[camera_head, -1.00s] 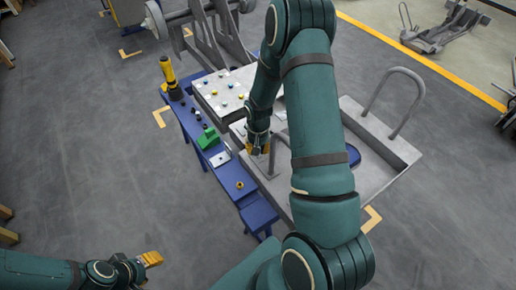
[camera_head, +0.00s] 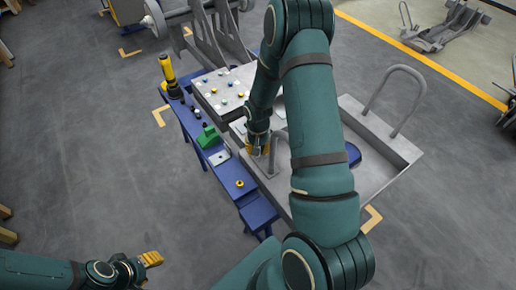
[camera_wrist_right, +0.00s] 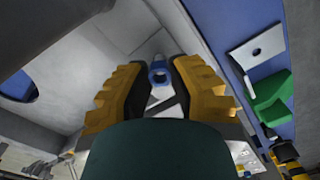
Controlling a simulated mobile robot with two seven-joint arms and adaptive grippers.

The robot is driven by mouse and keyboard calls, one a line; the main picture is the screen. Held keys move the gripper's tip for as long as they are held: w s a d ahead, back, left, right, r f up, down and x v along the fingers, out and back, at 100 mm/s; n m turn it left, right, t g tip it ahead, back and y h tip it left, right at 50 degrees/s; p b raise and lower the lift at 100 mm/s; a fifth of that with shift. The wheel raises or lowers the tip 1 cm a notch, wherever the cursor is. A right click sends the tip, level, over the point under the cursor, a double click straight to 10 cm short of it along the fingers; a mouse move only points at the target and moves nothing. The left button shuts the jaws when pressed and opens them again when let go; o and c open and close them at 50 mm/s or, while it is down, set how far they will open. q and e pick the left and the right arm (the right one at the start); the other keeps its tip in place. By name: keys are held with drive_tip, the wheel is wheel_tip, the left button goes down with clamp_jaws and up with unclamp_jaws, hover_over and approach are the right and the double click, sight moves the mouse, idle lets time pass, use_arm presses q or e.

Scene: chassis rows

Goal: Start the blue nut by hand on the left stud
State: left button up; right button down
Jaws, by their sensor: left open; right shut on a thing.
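The blue nut (camera_wrist_right: 158,74) sits between the yellow fingertips of my right gripper (camera_wrist_right: 160,84) in the right wrist view. A small grey end shows just beyond the nut; I cannot tell whether it is the left stud or whether they touch. In the head view my right gripper (camera_head: 257,149) is low over the left side of the grey tray, beside an upright grey bar (camera_head: 272,156). The nut is hidden there. My left gripper (camera_head: 150,260) is open and empty over bare floor at lower left.
The grey chassis tray (camera_head: 408,150) has a raised wall and a tall hoop handle (camera_head: 398,90). A blue bench (camera_head: 190,122) along its left side carries a green block (camera_head: 208,137), a yellow ring (camera_head: 240,184) and a yellow-black tool (camera_head: 169,76). A plate with coloured nuts (camera_head: 211,88) lies behind.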

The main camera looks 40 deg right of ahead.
drive_tip(key=shift+f+b, duration=0.5)
drive_tip(key=shift+f, duration=0.1)
idle(0.4)
drive_tip(key=m, duration=0.5)
drive_tip(key=m+p, duration=0.1)
drive_tip(key=m, duration=0.3)
drive_tip(key=shift+r, duration=0.1)
drive_tip(key=shift+m, duration=0.7)
